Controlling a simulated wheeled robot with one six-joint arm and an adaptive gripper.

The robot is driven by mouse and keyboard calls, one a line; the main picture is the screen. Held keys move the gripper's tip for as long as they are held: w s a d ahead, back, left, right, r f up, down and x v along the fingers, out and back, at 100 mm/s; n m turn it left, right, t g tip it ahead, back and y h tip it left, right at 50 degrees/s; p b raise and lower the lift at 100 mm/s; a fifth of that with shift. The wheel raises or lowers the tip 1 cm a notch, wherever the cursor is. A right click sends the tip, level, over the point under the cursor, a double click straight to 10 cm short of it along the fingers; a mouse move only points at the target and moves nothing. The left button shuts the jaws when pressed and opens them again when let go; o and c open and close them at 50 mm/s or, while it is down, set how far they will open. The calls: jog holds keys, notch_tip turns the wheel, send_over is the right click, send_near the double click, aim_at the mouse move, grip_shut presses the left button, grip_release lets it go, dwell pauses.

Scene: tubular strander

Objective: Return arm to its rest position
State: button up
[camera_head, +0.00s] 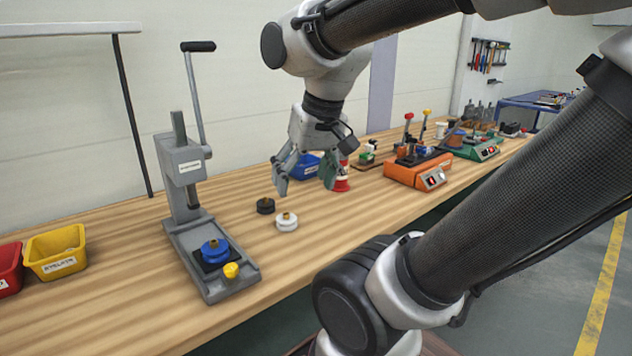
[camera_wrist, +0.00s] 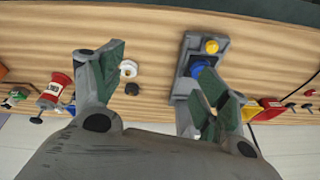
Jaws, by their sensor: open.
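My gripper (camera_head: 308,184) is open and empty, its two fingers spread apart above the wooden workbench (camera_head: 120,315). My arm reaches over the bench from the right side of the head view. In the wrist view the open fingers of my gripper (camera_wrist: 160,85) show with nothing between their tips. A black knobbed piece (camera_head: 265,206) and a white knobbed piece (camera_head: 287,222) stand on the bench to the lower left of the gripper. A grey lever press (camera_head: 183,165) stands further left, with a blue knobbed piece (camera_head: 214,251) on its base.
A yellow bin (camera_head: 57,252) and a red bin (camera_head: 9,270) stand at the left. A blue bin (camera_head: 303,168) and a red spool (camera_head: 342,183) stand behind the gripper. An orange machine (camera_head: 417,170) and a green machine (camera_head: 475,147) stand further right along the bench.

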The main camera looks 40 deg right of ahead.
jog(key=shift+s+d+f+n+t, duration=0.15)
jog(key=shift+s+d+n, duration=0.15)
jog(key=shift+s+n, duration=0.35)
jog(key=shift+s+d+f+n+t, duration=0.15)
jog(key=shift+s+d+n, duration=0.1)
jog(key=shift+s+n, duration=0.35)
jog(key=shift+r, duration=0.1)
